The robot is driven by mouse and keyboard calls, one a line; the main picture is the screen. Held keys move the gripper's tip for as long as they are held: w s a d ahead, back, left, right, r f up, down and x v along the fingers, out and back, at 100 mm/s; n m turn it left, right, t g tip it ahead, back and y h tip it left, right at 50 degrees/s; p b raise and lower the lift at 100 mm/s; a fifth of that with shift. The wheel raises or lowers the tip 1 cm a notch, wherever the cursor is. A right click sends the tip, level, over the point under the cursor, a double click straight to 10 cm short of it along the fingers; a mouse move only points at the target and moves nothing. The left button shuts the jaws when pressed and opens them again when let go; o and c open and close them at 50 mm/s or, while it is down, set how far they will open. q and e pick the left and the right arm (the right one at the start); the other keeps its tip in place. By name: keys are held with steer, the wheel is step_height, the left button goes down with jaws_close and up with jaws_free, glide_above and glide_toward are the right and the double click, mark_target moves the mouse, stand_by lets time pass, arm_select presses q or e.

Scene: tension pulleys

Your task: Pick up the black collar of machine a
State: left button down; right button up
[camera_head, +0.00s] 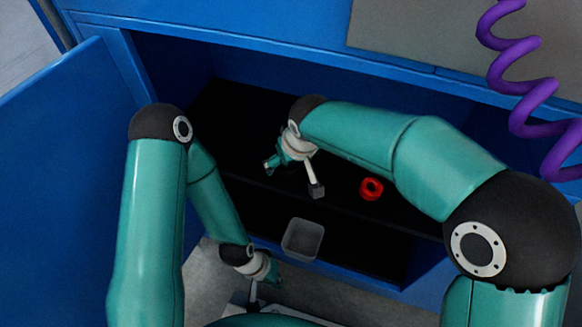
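I cannot make out a black collar; the cabinet's inside is very dark. A red ring-shaped collar (371,189) lies on the dark shelf, right of my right gripper. My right gripper (293,179) is over the shelf, with its fingers spread apart and nothing seen between them. My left gripper (264,289) is lower, in front of the cabinet near the bottom edge of the picture. Its fingers also look spread, and I see nothing held between them. Its lower part is small and hard to see.
The blue cabinet (290,50) surrounds the dark shelf. Its blue door (60,180) stands open at left. A purple coiled hose (530,95) hangs at upper right.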

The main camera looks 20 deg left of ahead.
steer(key=c, duration=1.2)
steer(key=shift+c, duration=0.2)
